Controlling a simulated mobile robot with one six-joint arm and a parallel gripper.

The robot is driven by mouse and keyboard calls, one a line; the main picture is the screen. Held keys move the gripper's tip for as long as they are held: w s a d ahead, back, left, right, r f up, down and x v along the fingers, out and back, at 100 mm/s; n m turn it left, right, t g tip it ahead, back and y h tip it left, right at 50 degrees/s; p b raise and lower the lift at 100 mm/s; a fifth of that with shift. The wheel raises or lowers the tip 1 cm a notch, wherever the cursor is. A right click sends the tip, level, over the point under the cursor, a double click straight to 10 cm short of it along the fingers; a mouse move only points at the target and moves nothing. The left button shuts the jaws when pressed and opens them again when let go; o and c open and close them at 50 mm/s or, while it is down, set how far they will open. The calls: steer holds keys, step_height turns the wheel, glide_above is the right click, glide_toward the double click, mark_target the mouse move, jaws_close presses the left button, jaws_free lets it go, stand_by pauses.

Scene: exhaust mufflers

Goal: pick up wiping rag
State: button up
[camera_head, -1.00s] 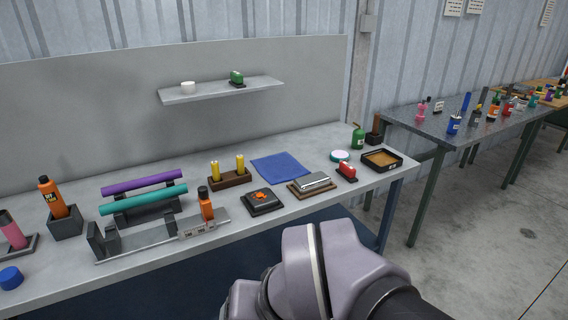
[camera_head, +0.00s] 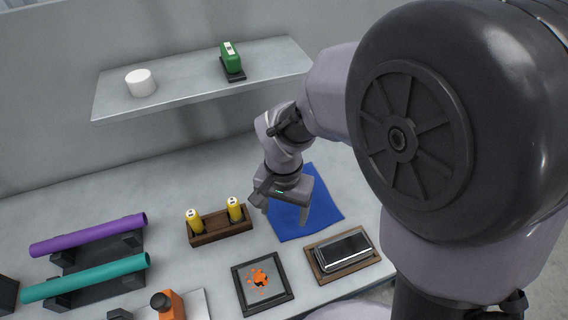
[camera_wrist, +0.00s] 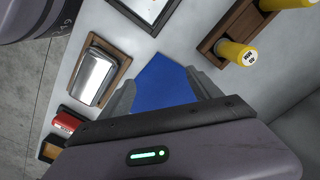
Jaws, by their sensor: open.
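The wiping rag is a flat blue cloth (camera_head: 318,207) lying on the grey bench, to the right of the wooden holder. It also shows in the wrist view (camera_wrist: 163,82), between my fingers. My gripper (camera_head: 285,216) is open and points down over the left part of the rag. Its fingers straddle blue cloth in the wrist view (camera_wrist: 165,92). I cannot tell whether the fingertips touch the rag. Part of the rag is hidden behind my gripper and arm.
A wooden holder (camera_head: 220,228) with two yellow cylinders stands close left of the rag. A black tray with an orange mark (camera_head: 263,283) and a wooden board with a silver block (camera_head: 343,250) lie in front. A shelf (camera_head: 190,88) is above, behind.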

mark_target(284, 235)
step_height(284, 235, down, 10)
steer(key=b, duration=0.7)
steer(key=shift+s+r+b, duration=0.1)
steer(key=shift+r+b, duration=0.05)
steer(key=shift+b, duration=0.15)
steer(key=shift+r, duration=0.15)
steer(key=shift+c, duration=0.2)
jaws_close()
step_height(284, 235, up, 30)
steer(key=p, duration=2.5)
